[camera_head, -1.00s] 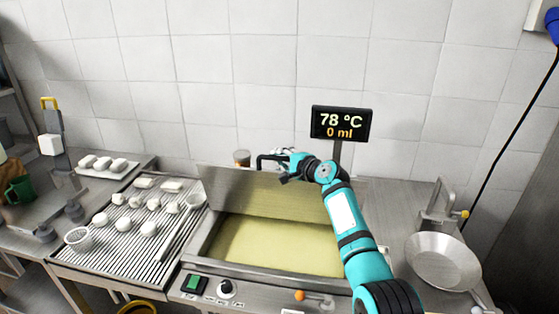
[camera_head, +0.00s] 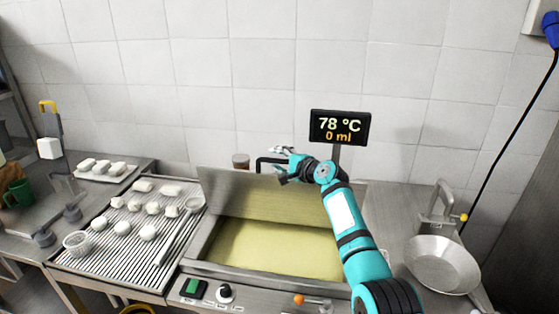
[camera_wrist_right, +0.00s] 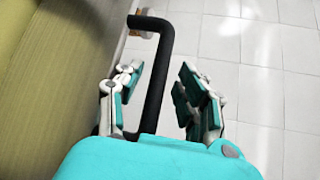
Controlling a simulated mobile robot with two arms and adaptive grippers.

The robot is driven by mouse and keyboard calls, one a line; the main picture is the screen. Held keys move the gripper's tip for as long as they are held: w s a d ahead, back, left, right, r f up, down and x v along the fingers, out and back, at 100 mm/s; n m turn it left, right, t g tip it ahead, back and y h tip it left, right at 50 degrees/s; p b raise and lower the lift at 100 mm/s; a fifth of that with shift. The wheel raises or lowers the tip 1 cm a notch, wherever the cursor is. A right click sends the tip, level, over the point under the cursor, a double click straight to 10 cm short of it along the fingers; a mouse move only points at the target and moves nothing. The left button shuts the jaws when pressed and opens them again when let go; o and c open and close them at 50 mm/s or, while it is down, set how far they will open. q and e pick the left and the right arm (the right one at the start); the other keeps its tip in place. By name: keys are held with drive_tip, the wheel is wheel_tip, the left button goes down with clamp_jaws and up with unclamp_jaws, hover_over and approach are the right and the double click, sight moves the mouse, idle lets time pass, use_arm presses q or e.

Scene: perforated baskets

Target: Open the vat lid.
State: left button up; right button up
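The vat (camera_head: 206,248) holds a pale yellow liquid (camera_head: 270,248). Its steel lid (camera_head: 225,190) stands raised, nearly upright, at the back of the vat. The black lid handle (camera_head: 261,162) sticks up at the lid's upper edge, partly hidden by my gripper. My right gripper (camera_head: 283,151) is at the handle. In the right wrist view, its fingers (camera_wrist_right: 155,90) are spread apart with the black handle bar (camera_wrist_right: 158,75) between them, and gaps show on both sides of the bar. My left gripper is in neither view.
A display (camera_head: 340,127) reads 78 °C and 0 ml behind the vat. A ribbed draining table (camera_head: 95,262) with white pieces and a ladle (camera_head: 180,232) lies left. A steel pan (camera_head: 442,264) is at right. The tiled wall stands close behind the lid.

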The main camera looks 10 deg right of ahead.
drive_tip(key=v, duration=1.2)
